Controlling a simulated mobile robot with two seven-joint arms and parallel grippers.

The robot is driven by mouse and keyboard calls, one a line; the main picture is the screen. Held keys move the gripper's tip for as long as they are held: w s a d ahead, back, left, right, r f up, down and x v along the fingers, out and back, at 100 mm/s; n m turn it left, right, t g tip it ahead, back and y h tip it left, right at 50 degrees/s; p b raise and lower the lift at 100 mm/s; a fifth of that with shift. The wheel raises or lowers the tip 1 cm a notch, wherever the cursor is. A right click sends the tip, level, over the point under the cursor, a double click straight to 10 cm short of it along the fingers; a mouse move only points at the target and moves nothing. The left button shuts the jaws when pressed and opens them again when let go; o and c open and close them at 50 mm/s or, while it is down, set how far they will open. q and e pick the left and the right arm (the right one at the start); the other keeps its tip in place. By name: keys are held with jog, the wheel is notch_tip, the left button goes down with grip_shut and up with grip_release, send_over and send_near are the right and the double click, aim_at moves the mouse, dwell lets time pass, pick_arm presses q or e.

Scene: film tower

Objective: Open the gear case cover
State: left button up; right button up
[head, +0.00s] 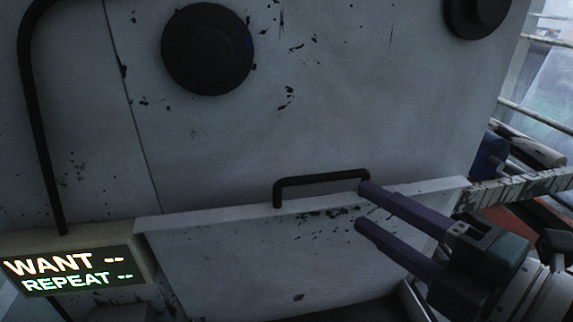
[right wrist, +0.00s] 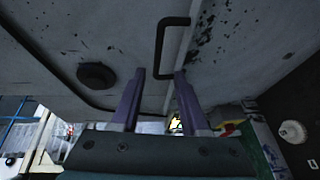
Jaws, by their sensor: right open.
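The pale, scuffed gear case cover (head: 250,240) is the lower panel with a ledge along its top, and it looks shut. A black bar handle (head: 322,181) is fixed at that top edge. My right gripper (head: 361,206) comes in from the right with two purple fingers, open and empty. In the head view its upper fingertip overlaps the handle's right end. In the right wrist view the near end of the handle (right wrist: 160,45) shows between the fingertips of the right gripper (right wrist: 160,73). I cannot tell whether they touch. My left gripper is out of view.
A lit sign reading WANT and REPEAT (head: 72,272) is at lower left, near a black pipe (head: 38,120). Round black knobs (head: 207,48) stick out of the pale wall above. A railing (head: 515,190) runs at the right.

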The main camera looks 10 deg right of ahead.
aim_at(324, 181)
jog(key=x, duration=0.9)
jog(key=shift+w+a+r, duration=0.15)
jog(key=shift+w+a, duration=0.05)
jog(key=shift+w, duration=0.05)
grip_shut()
dwell(1.0)
